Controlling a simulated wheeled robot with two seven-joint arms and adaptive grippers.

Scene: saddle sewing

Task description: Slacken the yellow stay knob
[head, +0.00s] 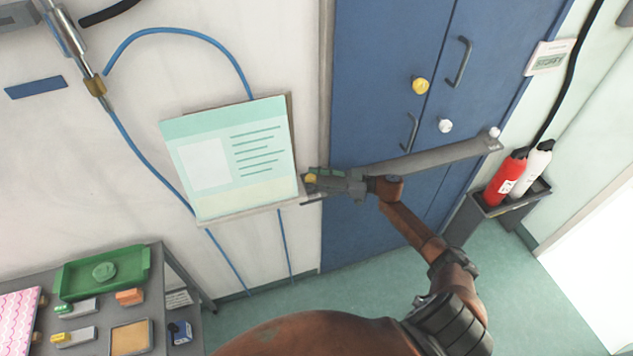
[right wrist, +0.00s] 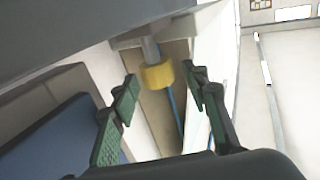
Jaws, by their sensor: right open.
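The yellow stay knob (right wrist: 157,76) hangs on a short grey stem under a grey bar (right wrist: 150,38) in the right wrist view. A small yellow part of it (head: 311,178) shows at the tip of my right gripper (head: 322,180) in the head view. My right gripper is open in the wrist view (right wrist: 163,97), with one green-padded finger on each side of the knob. There seem to be gaps between the fingers and the knob, and I cannot tell whether the tips reach fully around it. My left gripper is not in view.
A grey arm (head: 445,158) with a white knob (head: 494,132) crosses the blue cabinet (head: 380,50). Another yellow knob (head: 420,86) is on the cabinet door. A mint-green board (head: 240,150) stands left of my right gripper. Extinguishers (head: 507,178) stand at right.

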